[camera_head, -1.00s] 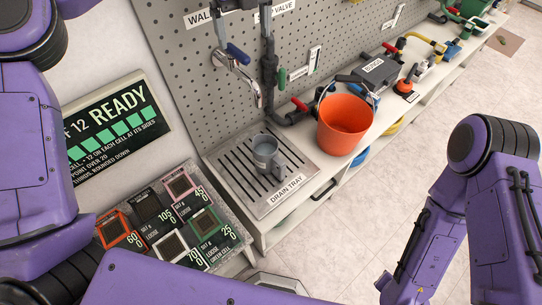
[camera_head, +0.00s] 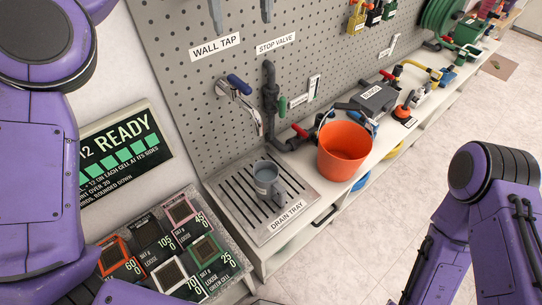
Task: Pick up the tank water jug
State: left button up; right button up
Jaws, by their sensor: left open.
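A grey jug (camera_head: 266,178) with a handle stands upright on the slotted metal drain tray (camera_head: 289,228), at the end of the low white bench. It is below the wall tap and looks blue-grey inside. My left arm comes in along the left side, with part of it at the bottom left. Its fingers do not show, and nothing of mine touches the jug. My right arm is at the lower right, well away from the jug, and its gripper is out of the picture below.
An orange bucket (camera_head: 342,152) stands right of the tray. Several labelled cells (camera_head: 168,276) lie left of the tray. A grey box (camera_head: 379,98) and fittings sit farther along. Floor in front is clear.

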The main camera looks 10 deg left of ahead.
aim_at(265, 173)
jog(key=k, duration=1.5)
